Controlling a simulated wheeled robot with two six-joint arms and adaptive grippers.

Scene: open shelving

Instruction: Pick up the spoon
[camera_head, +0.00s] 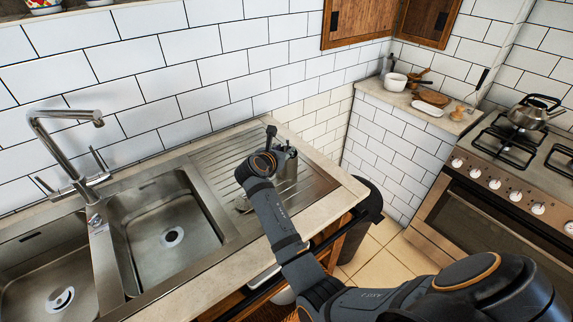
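My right arm reaches in from the lower right over the ribbed drainboard (225,160) of the steel sink. My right gripper (279,150) is at the drainboard's far right part, small and seen from behind, so its fingers cannot be made out clearly. A greyish metal shape (289,167) shows right beside it; I cannot tell whether it is a container or part of the gripper. No spoon can be clearly made out. A small brownish item (243,207) lies on the drainboard, partly hidden by my arm. My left gripper is not in view.
Two sink basins (165,235) and a tall tap (65,150) are at the left. A white tiled wall stands behind. At the right are a stove with a kettle (534,112) and a ledge with a white bowl (395,82). A dark bin (362,215) stands below the counter's end.

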